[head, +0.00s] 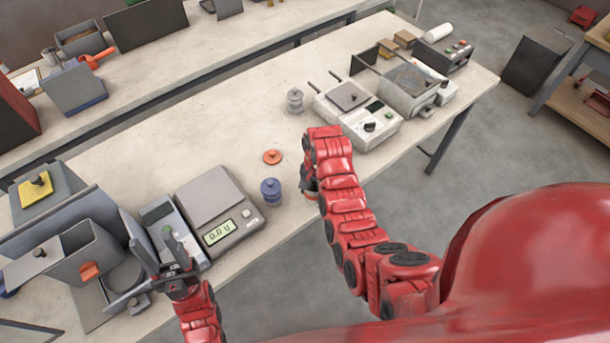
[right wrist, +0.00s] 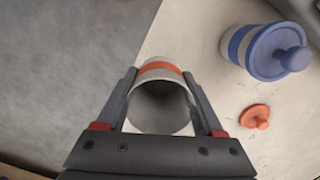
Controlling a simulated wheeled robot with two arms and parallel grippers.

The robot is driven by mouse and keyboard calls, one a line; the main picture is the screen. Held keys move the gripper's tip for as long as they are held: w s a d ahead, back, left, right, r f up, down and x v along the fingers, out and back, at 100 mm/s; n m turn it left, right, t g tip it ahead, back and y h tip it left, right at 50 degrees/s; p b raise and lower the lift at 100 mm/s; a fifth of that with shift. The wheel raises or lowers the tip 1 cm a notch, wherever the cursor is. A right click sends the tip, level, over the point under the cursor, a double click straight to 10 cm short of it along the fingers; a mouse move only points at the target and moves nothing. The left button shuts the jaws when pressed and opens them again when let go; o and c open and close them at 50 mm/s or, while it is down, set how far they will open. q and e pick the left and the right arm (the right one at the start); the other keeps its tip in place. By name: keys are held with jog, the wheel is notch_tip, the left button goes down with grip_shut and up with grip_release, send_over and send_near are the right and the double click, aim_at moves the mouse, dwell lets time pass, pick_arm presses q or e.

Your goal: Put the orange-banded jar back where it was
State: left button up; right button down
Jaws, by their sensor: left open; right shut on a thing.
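The orange-banded jar (right wrist: 160,95) is between the fingers of my right gripper (right wrist: 162,110) in the right wrist view. It is lidless, and its open mouth and dark inside show. In the head view my right gripper (head: 310,188) is near the bench's front edge and mostly hides the jar; whether the jar touches the bench I cannot tell. An orange knobbed lid (head: 272,157) lies on the bench, also seen in the right wrist view (right wrist: 256,117). My left gripper (head: 155,265) is open and empty, over the equipment at the left.
A blue-lidded jar (head: 271,190) stands between the scale (head: 213,198) and my right gripper. A grey jar (head: 295,100) stands farther back, beside a hotplate-like device (head: 355,112). The bench (head: 225,125) is clear behind the orange lid.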

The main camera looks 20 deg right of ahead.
jog(key=w, duration=0.3)
jog(key=w+b, duration=0.1)
jog(key=w, duration=0.2)
jog(key=shift+w+d+f, duration=0.15)
jog(key=shift+w+f, duration=0.05)
jog(key=shift+w, duration=0.2)
jog(key=b, duration=0.1)
jog(key=w+b, duration=0.1)
jog(key=b, duration=0.1)
jog(key=shift+w+f, duration=0.25)
jog(key=shift+f, duration=0.15)
jog(key=shift+w+r+b, duration=0.1)
jog(key=shift+w+b, duration=0.35)
jog(key=shift+b, duration=0.4)
notch_tip(320, 180, down, 4)
jog(key=b, duration=0.3)
jog(key=shift+r+b, duration=0.2)
jog(key=shift+b, duration=0.2)
jog(key=shift+w, duration=0.1)
jog(key=shift+r, duration=0.1)
